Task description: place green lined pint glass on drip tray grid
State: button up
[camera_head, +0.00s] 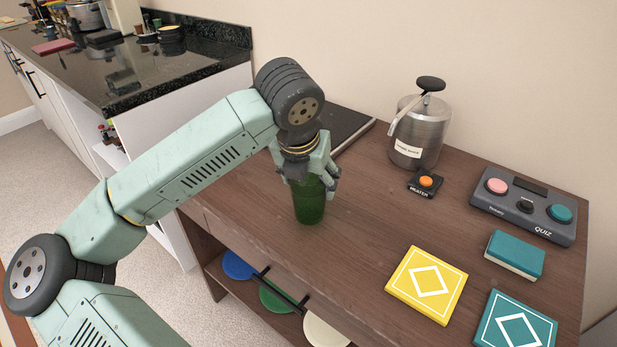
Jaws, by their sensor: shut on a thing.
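A green glass (309,207) is upright over the brown wooden table top, near its left part. My gripper (314,178) comes down from above and is shut on the upper part of the glass, hiding its rim. I cannot tell whether the base touches the wood or is slightly above it. A dark flat panel with a pale edge (350,127) lies at the back left of the table, partly hidden behind my arm and gripper. It may be the drip tray, but no grid pattern can be made out.
A steel canister with a black-knobbed lever (420,133) stands behind a small box with an orange button (426,183). A quiz console (523,206), a teal-and-cream block (514,254), a yellow tile (427,285) and a teal tile (515,323) fill the right. Bare wood lies around the glass.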

jog(key=shift+f, duration=0.15)
jog(key=o, duration=1.8)
jog(key=shift+c, duration=0.2)
